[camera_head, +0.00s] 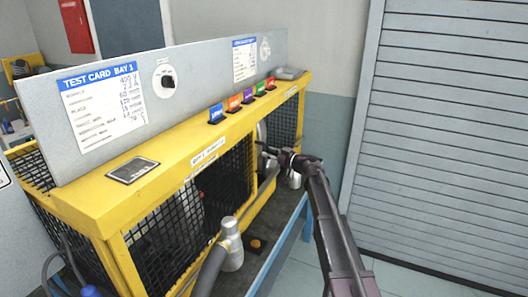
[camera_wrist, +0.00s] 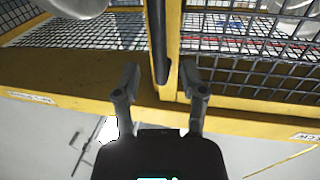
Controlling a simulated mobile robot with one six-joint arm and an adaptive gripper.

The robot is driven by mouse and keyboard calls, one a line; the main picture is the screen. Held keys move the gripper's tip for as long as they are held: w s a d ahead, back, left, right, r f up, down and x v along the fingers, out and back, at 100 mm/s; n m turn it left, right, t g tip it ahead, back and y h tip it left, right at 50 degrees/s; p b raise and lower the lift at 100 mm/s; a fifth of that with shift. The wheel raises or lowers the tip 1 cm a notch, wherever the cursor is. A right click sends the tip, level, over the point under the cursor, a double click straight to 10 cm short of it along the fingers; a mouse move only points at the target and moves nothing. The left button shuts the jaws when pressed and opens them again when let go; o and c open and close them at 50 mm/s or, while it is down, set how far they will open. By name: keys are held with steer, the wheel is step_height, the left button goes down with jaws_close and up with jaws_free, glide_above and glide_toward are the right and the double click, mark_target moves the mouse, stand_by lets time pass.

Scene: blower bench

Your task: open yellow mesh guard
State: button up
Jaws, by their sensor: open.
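The yellow mesh guard is a yellow-framed enclosure with black wire mesh panels. Its front mesh (camera_head: 226,178) runs along the bench, with a further panel (camera_head: 284,122) at the far right end. In the wrist view, mesh (camera_wrist: 85,32) lies on both sides of a yellow post (camera_wrist: 173,35). A dark upright bar (camera_wrist: 158,40), possibly a handle, runs along that post. My gripper (camera_head: 270,155) is at the front of the guard's far part. In the wrist view my gripper (camera_wrist: 159,72) is open, its fingers on either side of the post and bar. I cannot tell whether they touch.
A silver fitting with a grey hose (camera_head: 232,245) stands in front of the mesh. A blue-legged bench edge (camera_head: 280,250) runs below. Several coloured tags (camera_head: 248,96) and a grey panel (camera_head: 200,75) sit on top. A grey shutter (camera_head: 445,130) stands right, with open floor before it.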

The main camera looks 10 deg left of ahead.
steer(key=shift+x, duration=1.35)
steer(key=shift+c, duration=0.2)
jaws_close()
